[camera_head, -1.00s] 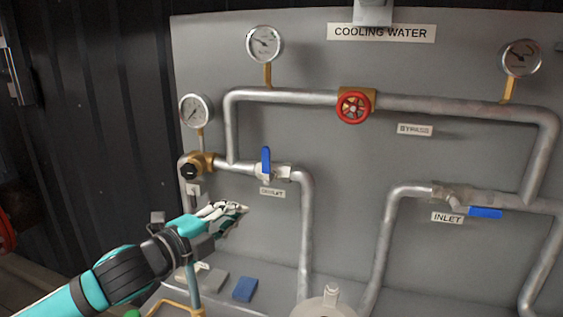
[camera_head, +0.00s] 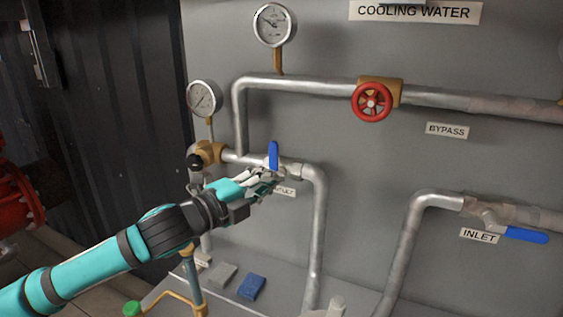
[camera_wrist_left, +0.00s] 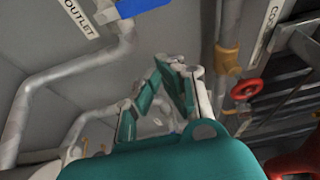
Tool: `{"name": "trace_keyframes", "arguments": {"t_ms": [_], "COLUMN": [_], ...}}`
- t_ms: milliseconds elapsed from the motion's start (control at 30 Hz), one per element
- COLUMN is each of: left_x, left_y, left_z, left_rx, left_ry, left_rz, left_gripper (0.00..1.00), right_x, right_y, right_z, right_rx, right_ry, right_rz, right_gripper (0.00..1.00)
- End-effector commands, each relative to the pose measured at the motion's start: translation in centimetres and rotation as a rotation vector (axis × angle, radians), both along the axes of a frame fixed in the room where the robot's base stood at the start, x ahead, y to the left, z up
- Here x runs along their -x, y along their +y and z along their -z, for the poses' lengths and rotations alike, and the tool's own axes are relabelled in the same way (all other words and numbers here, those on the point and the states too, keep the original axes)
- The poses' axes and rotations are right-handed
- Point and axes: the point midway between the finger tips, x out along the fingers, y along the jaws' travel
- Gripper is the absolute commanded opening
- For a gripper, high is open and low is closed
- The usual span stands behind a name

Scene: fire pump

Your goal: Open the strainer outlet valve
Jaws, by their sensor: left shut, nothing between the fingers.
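The outlet valve has a blue lever (camera_head: 273,156) that stands upright, across its horizontal pipe, in the head view. In the left wrist view the blue lever (camera_wrist_left: 143,6) shows at the top edge, beside the OUTLET label (camera_wrist_left: 82,16). My left gripper (camera_head: 280,175) is shut and empty, just below the lever and in front of the label (camera_head: 285,191), which it partly hides. In the wrist view the fingers (camera_wrist_left: 172,62) are apart from the lever. I cannot tell in the head view whether they touch the valve. My right gripper is not in view.
The inlet valve's blue lever (camera_head: 526,234) lies along its pipe at right. A red bypass handwheel (camera_head: 371,101) sits on the upper pipe. Gauges (camera_head: 274,25) stand above the pipes. A blue block (camera_head: 251,287) and a grey block (camera_head: 222,275) lie on the ledge below.

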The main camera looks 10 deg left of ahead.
Motion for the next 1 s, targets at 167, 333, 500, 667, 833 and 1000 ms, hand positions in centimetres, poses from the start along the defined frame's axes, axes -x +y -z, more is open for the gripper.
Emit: {"name": "trace_keyframes", "arguments": {"t_ms": [167,333,500,667,833,1000], "left_x": [-3.0,-6.0,-7.8,-8.0,-8.2,-8.2], "left_y": [-2.0,-3.7,-3.2,-1.4,-0.6,-0.5], "left_z": [-0.5,-0.5,-0.4,-0.3,-0.1,0.0], "left_rx": [0.004,0.003,-0.003,-0.002,-0.001,-0.001], "left_ry": [0.003,0.002,0.003,0.002,0.0,0.001], "left_rz": [0.003,0.002,-0.004,-0.001,0.001,0.002], "left_gripper": [0.0,0.0,0.0,0.0,0.0,0.0], "right_x": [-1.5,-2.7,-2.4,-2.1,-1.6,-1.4], "right_y": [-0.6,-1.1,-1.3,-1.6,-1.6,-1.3], "right_z": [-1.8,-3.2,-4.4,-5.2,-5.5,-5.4], "right_rx": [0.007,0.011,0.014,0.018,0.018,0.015], "right_ry": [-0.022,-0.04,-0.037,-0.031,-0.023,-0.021], "right_rz": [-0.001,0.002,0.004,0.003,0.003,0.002], "right_gripper": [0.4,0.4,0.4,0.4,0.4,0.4]}}
